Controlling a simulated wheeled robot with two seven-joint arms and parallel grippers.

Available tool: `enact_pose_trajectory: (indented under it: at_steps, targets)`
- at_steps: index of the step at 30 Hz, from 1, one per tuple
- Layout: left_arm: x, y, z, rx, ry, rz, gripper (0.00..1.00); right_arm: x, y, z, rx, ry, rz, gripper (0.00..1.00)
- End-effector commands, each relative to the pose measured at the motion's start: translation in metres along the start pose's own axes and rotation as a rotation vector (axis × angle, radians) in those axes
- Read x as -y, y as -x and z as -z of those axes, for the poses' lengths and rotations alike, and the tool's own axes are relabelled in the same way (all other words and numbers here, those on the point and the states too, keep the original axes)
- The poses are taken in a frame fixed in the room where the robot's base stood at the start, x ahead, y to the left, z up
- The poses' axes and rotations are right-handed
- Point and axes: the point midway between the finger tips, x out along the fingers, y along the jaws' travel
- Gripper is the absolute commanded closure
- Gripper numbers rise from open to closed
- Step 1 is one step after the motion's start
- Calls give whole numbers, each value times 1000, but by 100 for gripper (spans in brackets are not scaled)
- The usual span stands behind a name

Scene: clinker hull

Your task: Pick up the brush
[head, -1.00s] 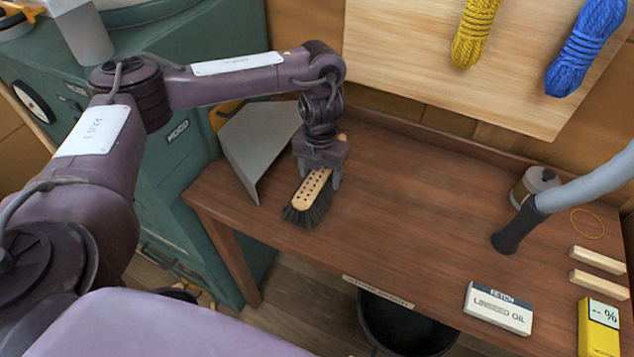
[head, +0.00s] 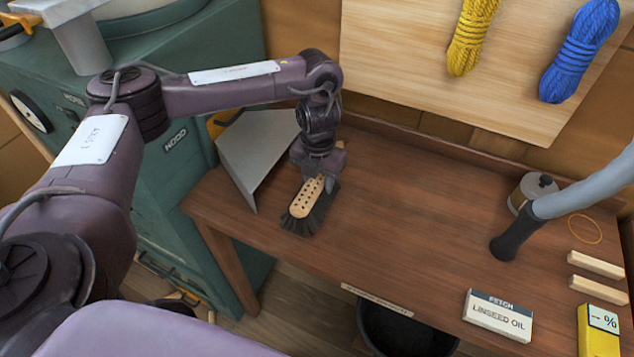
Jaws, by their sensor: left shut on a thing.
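The brush (head: 306,199) has a pale wooden back with dark holes and dark bristles. It is at the left part of the brown workbench (head: 400,215). My left gripper (head: 318,178) comes down from above and is shut on the brush at its far end. The fingers partly hide that end. The brush looks tilted, with its bristles toward the right and front. I cannot tell whether the bristles touch the bench top. My right gripper is not in view.
A grey metal dustpan-like sheet (head: 257,150) stands just left of the brush. The bench middle is clear.

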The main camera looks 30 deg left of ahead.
Motion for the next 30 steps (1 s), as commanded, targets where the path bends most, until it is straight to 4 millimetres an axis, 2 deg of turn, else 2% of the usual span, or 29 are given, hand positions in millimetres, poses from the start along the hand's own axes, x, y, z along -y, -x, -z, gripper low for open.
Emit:
enact_pose_trajectory:
  at_steps: [5,8,15,21,25,30]
  targets:
    - [0,23,-2,5,-1,-1,89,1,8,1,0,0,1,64]
    - [0,46,-2,9,-2,-1,89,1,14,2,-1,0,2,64]
    - [0,114,-2,10,-2,-2,89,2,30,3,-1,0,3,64]
    - [0,160,-2,7,-1,-2,89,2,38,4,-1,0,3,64]
    - [0,181,-1,5,-1,-1,89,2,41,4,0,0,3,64]
    - [0,195,-1,3,0,-1,89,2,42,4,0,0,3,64]
